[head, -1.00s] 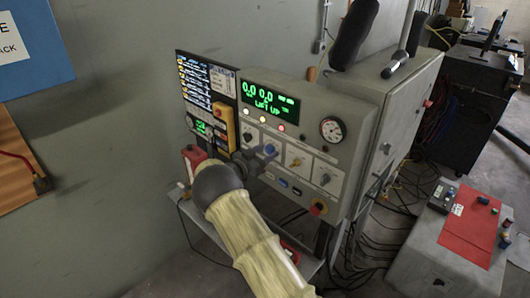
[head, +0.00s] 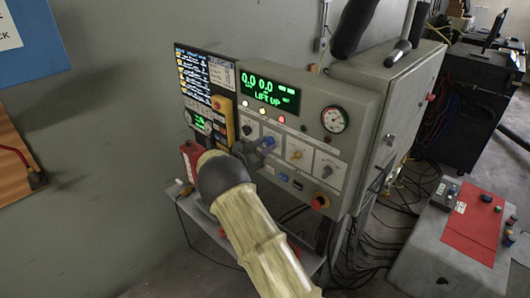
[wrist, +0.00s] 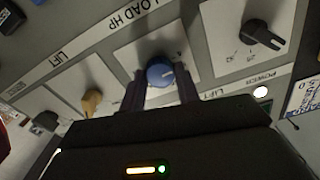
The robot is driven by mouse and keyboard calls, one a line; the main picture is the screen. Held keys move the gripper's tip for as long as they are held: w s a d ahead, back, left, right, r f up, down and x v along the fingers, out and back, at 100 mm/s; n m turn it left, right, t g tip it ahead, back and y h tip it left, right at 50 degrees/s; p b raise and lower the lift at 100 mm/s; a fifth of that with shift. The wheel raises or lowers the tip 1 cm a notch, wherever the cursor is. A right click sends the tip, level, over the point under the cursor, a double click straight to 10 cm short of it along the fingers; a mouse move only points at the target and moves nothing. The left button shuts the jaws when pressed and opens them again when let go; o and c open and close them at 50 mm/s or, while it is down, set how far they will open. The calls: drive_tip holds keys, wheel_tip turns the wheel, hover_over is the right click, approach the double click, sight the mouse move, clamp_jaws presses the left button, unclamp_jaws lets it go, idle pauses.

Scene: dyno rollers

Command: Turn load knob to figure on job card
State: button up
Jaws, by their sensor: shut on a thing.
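The load knob (wrist: 160,73) is blue and sits on a white plate under the LOAD HP label (wrist: 130,18) in the wrist view. My gripper (wrist: 160,90) has one dark finger on each side of it and is shut on it.
The wrist view also shows a yellow-orange knob (wrist: 92,101) and a black knob (wrist: 262,34) flanking the blue one. The green display (head: 270,90) reads LIFT UP. A round gauge (head: 335,119) and a red stop button (head: 320,200) are on the console. A red bottle-like object (head: 190,160) stands left.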

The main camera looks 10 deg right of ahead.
drive_tip(key=m+b, duration=0.3)
drive_tip(key=b, duration=0.3)
drive_tip(key=m+b, duration=0.4)
drive_tip(key=b, duration=0.2)
drive_tip(key=m+b, duration=0.4)
drive_tip(key=b, duration=0.1)
drive_tip(key=shift+f+b, duration=0.4)
drive_tip(key=m+b, duration=0.6)
drive_tip(key=b, duration=0.1)
drive_tip(key=shift+m+b, duration=0.4)
drive_tip(key=m+b, duration=0.3)
drive_tip(key=shift+r+m, duration=0.25)
drive_tip(key=shift+m, duration=0.05)
drive_tip(key=shift+b, duration=0.3)
drive_tip(key=o, duration=1)
drive_tip(key=shift+r, duration=0.1)
drive_tip(key=shift+c, duration=0.2)
drive_tip(key=shift+s+a, duration=0.1)
